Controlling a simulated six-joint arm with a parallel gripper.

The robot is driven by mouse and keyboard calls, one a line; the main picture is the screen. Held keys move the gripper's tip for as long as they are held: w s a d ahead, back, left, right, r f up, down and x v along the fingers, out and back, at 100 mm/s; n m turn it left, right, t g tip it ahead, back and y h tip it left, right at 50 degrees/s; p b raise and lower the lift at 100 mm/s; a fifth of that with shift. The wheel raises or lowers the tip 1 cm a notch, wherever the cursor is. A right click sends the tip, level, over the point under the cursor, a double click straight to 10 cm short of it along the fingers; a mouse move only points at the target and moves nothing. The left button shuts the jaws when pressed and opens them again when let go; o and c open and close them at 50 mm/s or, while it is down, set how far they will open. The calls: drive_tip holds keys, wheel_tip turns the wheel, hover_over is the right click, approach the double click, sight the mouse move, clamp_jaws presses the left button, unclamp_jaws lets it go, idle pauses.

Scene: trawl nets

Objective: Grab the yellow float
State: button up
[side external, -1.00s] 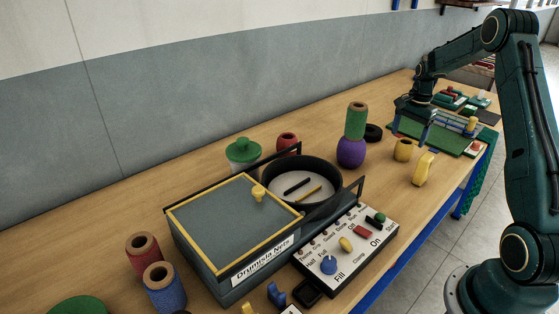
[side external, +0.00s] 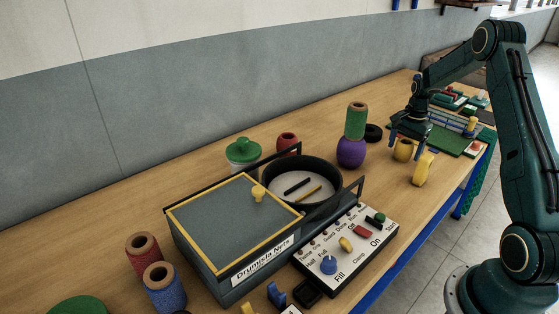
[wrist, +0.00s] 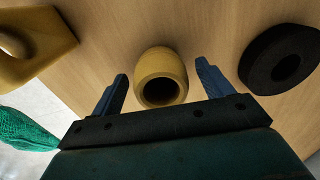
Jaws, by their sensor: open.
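The yellow float (side external: 403,152), a rounded barrel shape with a dark hole in its top, stands on the wooden table near the right end. In the wrist view the float (wrist: 158,62) sits between my two blue fingers, with gaps on both sides. My gripper (side external: 406,143) is open and just above and around the float in the side view; its fingers also show in the wrist view (wrist: 162,73). I cannot tell whether a finger touches it. A second, taller yellow piece (side external: 423,169) stands close by, nearer the table's front edge.
A black ring (side external: 373,133) lies on the other side of the float, also in the wrist view (wrist: 283,62). A green board (side external: 455,139) lies behind. A black pan and control panel stand left.

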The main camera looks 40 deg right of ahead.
sight(406, 141)
drive_tip(key=c, duration=1.1)
drive_tip(key=shift+r, duration=0.15)
wheel_tip(406, 141, up, 20)
drive_tip(key=shift+f, duration=0.1)
idle(0.5)
